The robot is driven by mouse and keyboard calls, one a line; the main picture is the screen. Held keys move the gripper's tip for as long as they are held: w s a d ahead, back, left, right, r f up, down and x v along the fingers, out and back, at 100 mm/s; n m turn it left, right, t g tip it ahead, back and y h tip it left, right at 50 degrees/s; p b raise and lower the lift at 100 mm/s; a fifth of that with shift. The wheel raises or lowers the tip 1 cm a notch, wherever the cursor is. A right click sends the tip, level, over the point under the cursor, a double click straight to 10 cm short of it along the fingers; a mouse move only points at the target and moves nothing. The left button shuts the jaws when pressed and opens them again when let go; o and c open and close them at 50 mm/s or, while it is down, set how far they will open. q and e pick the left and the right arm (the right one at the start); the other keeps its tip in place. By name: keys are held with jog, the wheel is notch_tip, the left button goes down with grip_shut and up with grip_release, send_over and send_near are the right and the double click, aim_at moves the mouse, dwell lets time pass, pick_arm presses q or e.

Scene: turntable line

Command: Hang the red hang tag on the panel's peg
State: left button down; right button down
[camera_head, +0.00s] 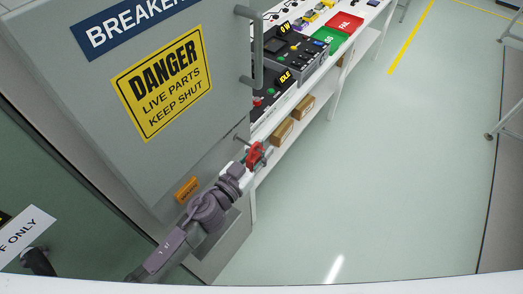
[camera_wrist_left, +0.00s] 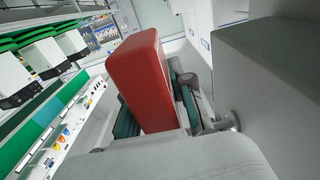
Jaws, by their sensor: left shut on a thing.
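The red hang tag (camera_head: 254,154) is at the end of my left arm, beside the lower right edge of the grey breaker panel (camera_head: 190,135). My left gripper (camera_head: 249,160) is shut on it. In the left wrist view the tag (camera_wrist_left: 138,78) is a large red block between the dark green finger pads. A short grey peg (camera_head: 240,138) sticks out near the panel's lower edge, close to the tag and seemingly apart from it. A small round grey stub, perhaps this peg, shows in the left wrist view (camera_wrist_left: 230,121). The tag's hole is hidden. My right gripper is not in view.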

pick_arm(q)
jog(key=c, duration=0.9)
grip_release()
jog(key=shift+s+a, duration=0.15)
jog(key=shift+s, duration=0.05)
jog(key=v, duration=1.1)
jog(key=shift+s+a, duration=0.1)
jog(key=shift+s, duration=0.1)
